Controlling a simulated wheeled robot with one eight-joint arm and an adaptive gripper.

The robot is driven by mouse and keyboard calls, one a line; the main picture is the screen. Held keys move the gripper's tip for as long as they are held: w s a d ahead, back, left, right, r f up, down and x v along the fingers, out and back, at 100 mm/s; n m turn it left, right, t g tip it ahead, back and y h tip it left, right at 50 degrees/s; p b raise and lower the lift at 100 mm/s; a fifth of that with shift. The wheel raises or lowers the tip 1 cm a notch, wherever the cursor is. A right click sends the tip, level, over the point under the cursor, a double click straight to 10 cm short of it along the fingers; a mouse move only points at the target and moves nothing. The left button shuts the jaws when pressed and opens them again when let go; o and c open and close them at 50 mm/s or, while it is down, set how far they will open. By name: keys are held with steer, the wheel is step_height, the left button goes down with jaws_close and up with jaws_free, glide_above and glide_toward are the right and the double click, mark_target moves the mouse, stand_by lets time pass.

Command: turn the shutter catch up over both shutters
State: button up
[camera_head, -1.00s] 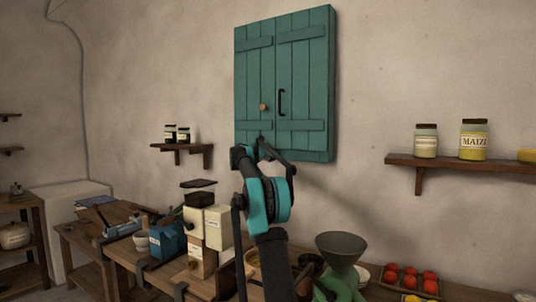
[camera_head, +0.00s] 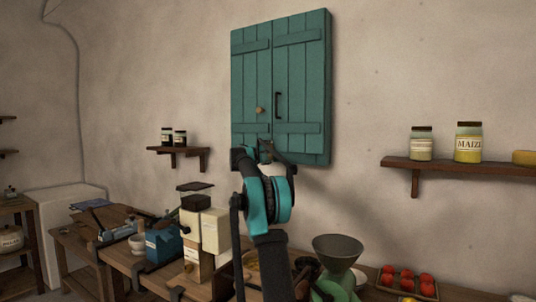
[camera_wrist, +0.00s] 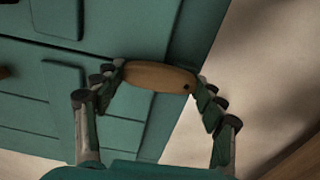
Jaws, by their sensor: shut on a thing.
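The teal shutters (camera_head: 302,70) hang closed on the wall, with a small wooden knob on the left leaf and a dark handle on the right. The wooden shutter catch (camera_wrist: 158,76) shows in the wrist view as a short rounded bar with a dark hole near its right end. My gripper (camera_wrist: 160,82) is shut on the catch, a finger at each side. In the head view my gripper (camera_head: 263,148) is at the shutters' bottom edge, and my arm hides the catch.
Below stand a workbench with a cream box (camera_head: 215,230), a blue box (camera_head: 163,246), a green mill with a funnel (camera_head: 338,246) and a tray of red fruit (camera_head: 407,286). A shelf with jars (camera_head: 440,164) is at right. The wall around the shutters is clear.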

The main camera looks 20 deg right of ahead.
steer(key=shift+m, duration=0.3)
stand_by(0.4)
steer(key=o, duration=1.7)
steer(key=shift+s, duration=0.1)
steer(key=v, duration=1.1)
steer(key=shift+s+a, duration=0.3)
